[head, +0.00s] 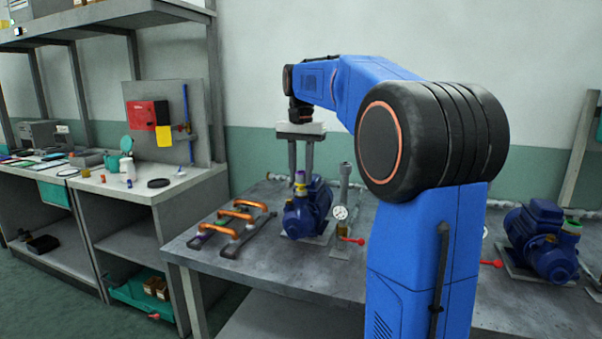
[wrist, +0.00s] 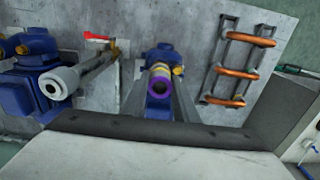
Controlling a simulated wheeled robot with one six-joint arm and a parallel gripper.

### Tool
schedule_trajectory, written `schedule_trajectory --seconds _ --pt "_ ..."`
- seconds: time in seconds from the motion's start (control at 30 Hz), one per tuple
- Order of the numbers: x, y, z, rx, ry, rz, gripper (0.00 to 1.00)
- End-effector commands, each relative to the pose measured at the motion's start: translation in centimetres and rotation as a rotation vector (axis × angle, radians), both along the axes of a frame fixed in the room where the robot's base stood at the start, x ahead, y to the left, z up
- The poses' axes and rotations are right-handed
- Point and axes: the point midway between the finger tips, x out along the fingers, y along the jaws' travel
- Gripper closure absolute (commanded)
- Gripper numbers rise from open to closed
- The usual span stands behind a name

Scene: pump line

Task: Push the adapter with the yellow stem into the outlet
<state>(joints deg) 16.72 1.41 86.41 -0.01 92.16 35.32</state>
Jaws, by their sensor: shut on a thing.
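The adapter with the yellow stem (head: 300,176) is between the fingers of my gripper (head: 300,178), above the blue pump (head: 304,213) in the middle of the bench. My gripper is shut on it and points down. In the wrist view the purple ring (wrist: 159,86) shows end-on between the fingers, with the blue pump (wrist: 157,113) behind it. The pump's outlet is at its top, beneath the adapter, and is mostly hidden. I cannot tell whether the adapter touches the outlet or how deep it sits.
A rack with orange pipe handles (head: 238,216) lies left of the pump. A gauge (head: 340,213), a red-handled valve (head: 352,240) and an upright grey pipe (head: 345,180) stand close to its right. Another blue pump (head: 540,240) is farther right. The front bench edge is clear.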

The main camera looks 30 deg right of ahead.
Motion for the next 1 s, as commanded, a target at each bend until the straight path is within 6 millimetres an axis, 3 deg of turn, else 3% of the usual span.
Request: schedule_trajectory --seconds 1.0 --pt "-0.01 0.0 -0.78 0.0 0.0 0.0 0.97"
